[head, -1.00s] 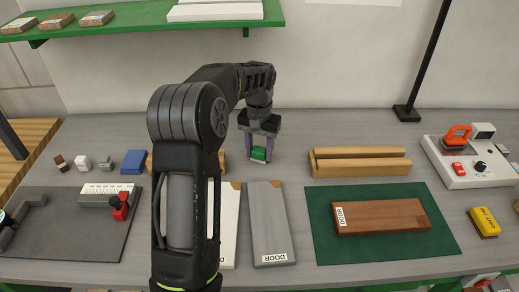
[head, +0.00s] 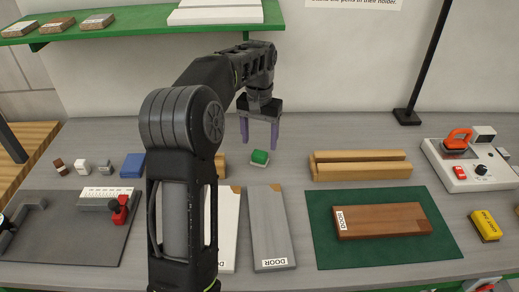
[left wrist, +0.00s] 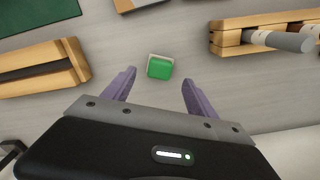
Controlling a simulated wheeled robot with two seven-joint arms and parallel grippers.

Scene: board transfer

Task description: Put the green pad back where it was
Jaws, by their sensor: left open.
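The green pad (head: 260,156) is a small block with a green top and a pale lower layer. It lies on the grey table behind the grey DOOR board, and it also shows in the left wrist view (left wrist: 160,67). My left gripper (head: 260,146) is open and empty, raised above and just behind the pad. In the left wrist view the purple fingers (left wrist: 154,88) are apart, with the pad beyond their tips and not between them. My right gripper is not in view.
A wooden holder (head: 360,171) stands right of the pad. A white board (head: 228,230) and a grey board (head: 270,225) lie in front. A brown board (head: 385,221) lies on a green mat (head: 325,250). A blue block (head: 133,165) and several small blocks stand at left.

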